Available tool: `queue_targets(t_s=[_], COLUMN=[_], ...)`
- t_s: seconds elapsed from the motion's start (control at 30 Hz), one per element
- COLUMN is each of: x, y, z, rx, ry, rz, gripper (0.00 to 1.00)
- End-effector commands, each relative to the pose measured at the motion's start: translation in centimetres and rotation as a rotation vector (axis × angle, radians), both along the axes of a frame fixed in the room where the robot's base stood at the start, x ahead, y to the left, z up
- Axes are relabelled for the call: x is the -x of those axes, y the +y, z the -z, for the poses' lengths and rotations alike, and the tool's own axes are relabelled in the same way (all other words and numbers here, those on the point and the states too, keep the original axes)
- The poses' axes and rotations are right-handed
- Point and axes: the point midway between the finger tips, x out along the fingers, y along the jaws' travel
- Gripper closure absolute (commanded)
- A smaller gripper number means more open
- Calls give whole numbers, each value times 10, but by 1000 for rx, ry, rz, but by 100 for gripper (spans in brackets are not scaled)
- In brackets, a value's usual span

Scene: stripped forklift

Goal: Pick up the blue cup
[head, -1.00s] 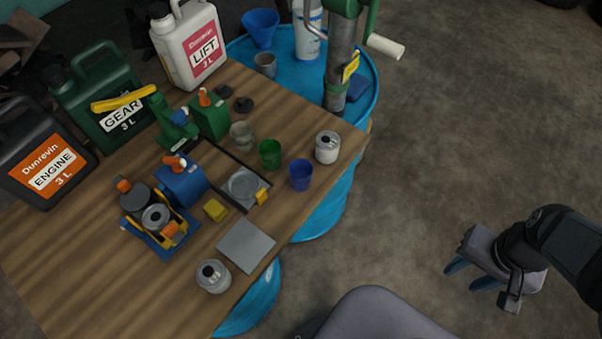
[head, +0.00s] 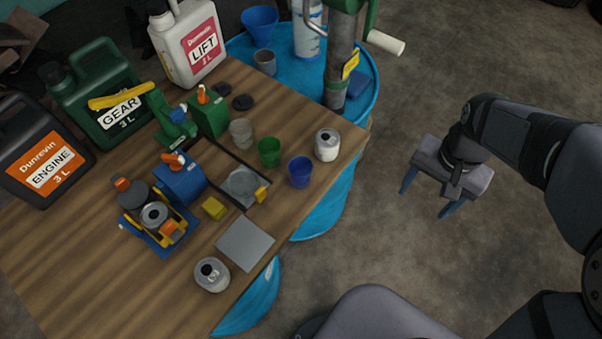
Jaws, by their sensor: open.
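The blue cup (head: 300,172) stands upright near the right edge of the wooden table, open end up. A green cup (head: 269,152) stands just to its upper left, and a white-and-grey can (head: 327,145) to its upper right. My gripper (head: 424,202) is to the right of the table, over the bare floor, well apart from the cup. Its two blue fingers are spread wide and nothing is between them.
A grey cup (head: 241,132), a dark tray (head: 241,185), a yellow block (head: 214,208), a grey plate (head: 245,244) and another can (head: 212,274) are near the cup. A hand pump (head: 343,60) rises from a blue drum (head: 368,95) behind. Large jugs (head: 101,105) stand at the back left.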

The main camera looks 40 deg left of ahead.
Motion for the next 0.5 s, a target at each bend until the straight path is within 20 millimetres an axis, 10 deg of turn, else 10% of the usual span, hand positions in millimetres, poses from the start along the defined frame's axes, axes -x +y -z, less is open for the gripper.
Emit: queue_targets(t_s=[0.2, 0.5], x=[11, 65], y=[138, 246], z=[-7, -12], rx=[1, 0], ry=[2, 0], rz=[-17, -6], gripper=[36, 36])
